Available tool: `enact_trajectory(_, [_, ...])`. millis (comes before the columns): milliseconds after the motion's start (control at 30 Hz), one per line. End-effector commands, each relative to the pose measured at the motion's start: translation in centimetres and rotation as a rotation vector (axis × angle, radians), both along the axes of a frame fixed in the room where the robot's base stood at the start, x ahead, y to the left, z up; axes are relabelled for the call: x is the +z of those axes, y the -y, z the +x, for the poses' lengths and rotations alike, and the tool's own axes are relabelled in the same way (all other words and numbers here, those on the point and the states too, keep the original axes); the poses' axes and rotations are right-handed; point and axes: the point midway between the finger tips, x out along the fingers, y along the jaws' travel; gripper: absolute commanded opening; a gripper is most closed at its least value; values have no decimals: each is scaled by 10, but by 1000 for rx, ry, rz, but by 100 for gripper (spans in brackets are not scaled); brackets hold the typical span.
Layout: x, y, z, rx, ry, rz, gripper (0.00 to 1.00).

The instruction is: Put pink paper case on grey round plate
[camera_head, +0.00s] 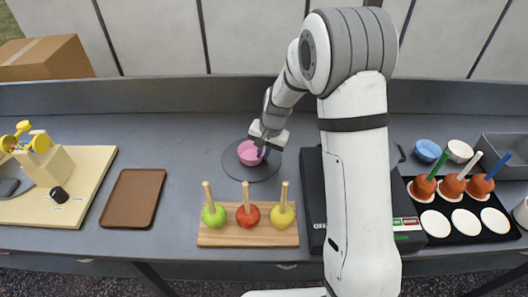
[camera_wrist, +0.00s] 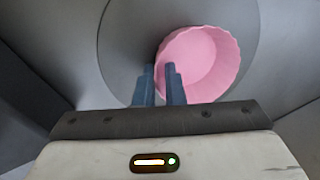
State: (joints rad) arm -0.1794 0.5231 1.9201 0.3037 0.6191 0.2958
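The pink paper case (camera_wrist: 205,62) is a round, fluted cup. It sits on the grey round plate (camera_wrist: 122,45), right of the plate's middle in the wrist view. In the head view the case (camera_head: 247,152) is near the middle of the plate (camera_head: 232,166). My gripper (camera_wrist: 160,72) is at the case's left edge in the wrist view, with a narrow gap between its blue fingers. The near rim of the case lies at this gap, one finger overlapping the case. In the head view my gripper (camera_head: 261,149) reaches down at the case; its fingertips are partly hidden.
A wooden stand (camera_head: 225,238) with three apples on sticks is in front of the plate. A brown tray (camera_head: 132,198) lies to the left.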

Motion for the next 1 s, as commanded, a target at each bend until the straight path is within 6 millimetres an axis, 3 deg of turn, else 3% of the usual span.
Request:
enact_trajectory(200, [0,0,0,1,0,0,25])
enact_trajectory(533, [9,0,0,1,2,0,25])
enact_trajectory(1000, [99,17,-6,1,3,1,25])
